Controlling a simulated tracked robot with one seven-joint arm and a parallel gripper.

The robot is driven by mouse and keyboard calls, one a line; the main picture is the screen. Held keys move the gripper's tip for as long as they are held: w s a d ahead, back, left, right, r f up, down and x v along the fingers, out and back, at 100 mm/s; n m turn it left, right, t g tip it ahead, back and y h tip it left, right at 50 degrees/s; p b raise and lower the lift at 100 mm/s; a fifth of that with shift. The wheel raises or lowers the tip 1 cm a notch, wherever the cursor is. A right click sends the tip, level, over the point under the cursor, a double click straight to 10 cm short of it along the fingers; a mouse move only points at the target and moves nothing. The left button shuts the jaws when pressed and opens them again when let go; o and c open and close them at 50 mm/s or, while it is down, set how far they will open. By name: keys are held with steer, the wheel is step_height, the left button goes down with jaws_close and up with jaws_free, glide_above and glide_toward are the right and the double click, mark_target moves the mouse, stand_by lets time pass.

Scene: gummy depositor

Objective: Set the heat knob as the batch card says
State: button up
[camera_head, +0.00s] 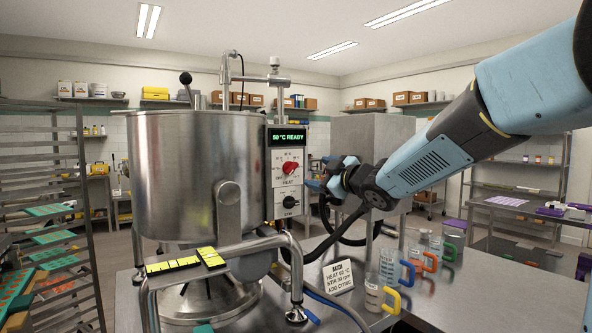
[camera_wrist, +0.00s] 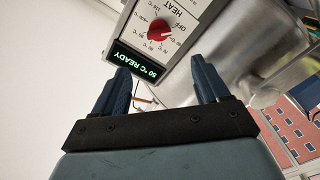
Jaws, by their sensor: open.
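The red heat knob (camera_head: 290,168) is on the white control panel of the steel kettle (camera_head: 195,165), under a green-lit display (camera_head: 287,137) that seems to read "50 °C READY". The knob also shows in the wrist view (camera_wrist: 160,30), upside down, its pale mark seemingly toward OFF; the exact setting is hard to tell. The batch card (camera_head: 339,277) stands on the table; its heat line looks like 60 °C, but the print is small. My gripper (camera_head: 318,179) is open and empty, just right of the panel. In the wrist view its fingers (camera_wrist: 162,80) are apart, short of the knob.
A black stir knob (camera_head: 291,200) sits below the heat knob. Several jugs with coloured handles (camera_head: 385,285) stand right of the card. A rack (camera_head: 50,220) stands at left.

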mark_target(295, 166)
steer(key=x, duration=1.3)
steer(key=shift+w+a, duration=0.1)
steer(key=shift+w, duration=0.05)
steer(key=shift+c, duration=0.3)
steer(key=c, duration=0.9)
steer(key=shift+d, duration=0.3)
steer(key=shift+c, duration=0.5)
steer(key=shift+a, duration=0.2)
steer(key=shift+r+m, duration=0.15)
steer(key=shift+m, duration=1.25)
steer(key=m, duration=0.5)
steer(key=shift+w+d+r+m, duration=0.1)
steer(key=shift+d+m, duration=0.05)
steer(key=shift+m, duration=0.25)
